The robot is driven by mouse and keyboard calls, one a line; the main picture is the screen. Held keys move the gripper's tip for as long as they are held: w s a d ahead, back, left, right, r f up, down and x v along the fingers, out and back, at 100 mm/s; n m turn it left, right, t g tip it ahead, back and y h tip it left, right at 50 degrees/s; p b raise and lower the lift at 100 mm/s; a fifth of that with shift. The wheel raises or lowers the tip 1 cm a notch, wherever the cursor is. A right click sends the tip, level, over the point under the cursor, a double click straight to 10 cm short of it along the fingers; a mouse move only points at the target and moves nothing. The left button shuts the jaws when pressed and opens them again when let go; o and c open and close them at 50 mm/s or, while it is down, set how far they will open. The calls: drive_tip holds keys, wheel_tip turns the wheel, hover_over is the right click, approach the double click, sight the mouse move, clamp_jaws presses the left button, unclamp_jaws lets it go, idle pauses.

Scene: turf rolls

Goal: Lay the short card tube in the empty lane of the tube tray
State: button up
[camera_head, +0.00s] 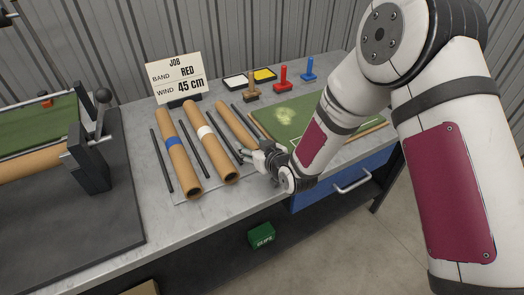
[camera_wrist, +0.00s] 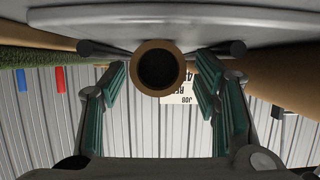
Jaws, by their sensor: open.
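The short card tube (camera_head: 234,122), plain brown, lies in the right-hand lane of the tube tray (camera_head: 180,202), between two dark rails. In the wrist view its round open end (camera_wrist: 158,43) faces me, with a rail end on either side, and it appears to rest on the surface. My gripper (camera_head: 254,154) is at the tube's near end. In the wrist view its green-padded fingers (camera_wrist: 160,76) stand apart on either side of the tube end, with gaps to it. The tube's near end is partly hidden by the gripper in the head view.
A blue-banded tube (camera_head: 173,145) and a white-banded tube (camera_head: 209,140) fill the other lanes. A job sign (camera_head: 175,75) stands behind. A green turf mat (camera_head: 285,115) lies to the right, with stamps beyond it. A turf roller machine (camera_head: 90,165) stands left.

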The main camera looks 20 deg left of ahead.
drive_tip(key=v, duration=1)
drive_tip(key=shift+d+r, duration=0.1)
drive_tip(key=shift+r, duration=0.1)
drive_tip(key=d+r+m+h, duration=0.2)
drive_tip(key=d+r+h, duration=0.2)
drive_tip(key=d+r, duration=0.5)
drive_tip(key=d+r+m+h, duration=0.2)
drive_tip(key=d+r+h, duration=0.3)
drive_tip(key=d, duration=0.9)
drive_tip(key=s+d+r+m+g, duration=0.1)
drive_tip(key=s+d, duration=0.3)
drive_tip(key=s, duration=0.4)
drive_tip(key=s+d+r+m+g, duration=0.2)
drive_tip(key=s+d+r+m, duration=0.1)
drive_tip(key=s, duration=0.5)
drive_tip(key=s+d+r+m+g+h, duration=0.1)
drive_tip(key=s+d+r, duration=0.2)
drive_tip(key=s+d, duration=0.2)
drive_tip(key=s, duration=0.3)
drive_tip(key=shift+d+r+m+g, duration=0.3)
drive_tip(key=shift+d+r+m, duration=0.1)
